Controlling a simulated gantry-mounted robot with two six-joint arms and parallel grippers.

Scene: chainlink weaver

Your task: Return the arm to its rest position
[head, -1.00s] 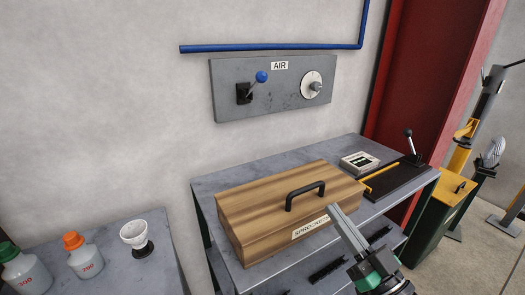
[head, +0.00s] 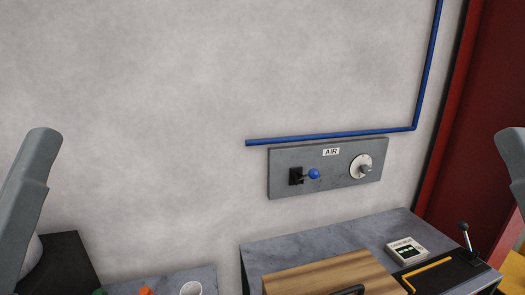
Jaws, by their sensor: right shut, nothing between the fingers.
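Neither gripper's jaws show in the head view. A grey link of my right arm (head: 515,165) stands upright at the right edge, cut off by the frame. A similar grey link of my left arm (head: 32,195) stands at the left edge. Both links are clear of the bench and the wall panel.
The grey AIR panel (head: 290,158) with a blue-knobbed lever and a dial hangs on the wall under a blue pipe (head: 330,138). The wooden box (head: 320,278) sits on a grey bench, near a small white device (head: 406,250) and a black lever fixture (head: 450,272). Bottle caps show lower left.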

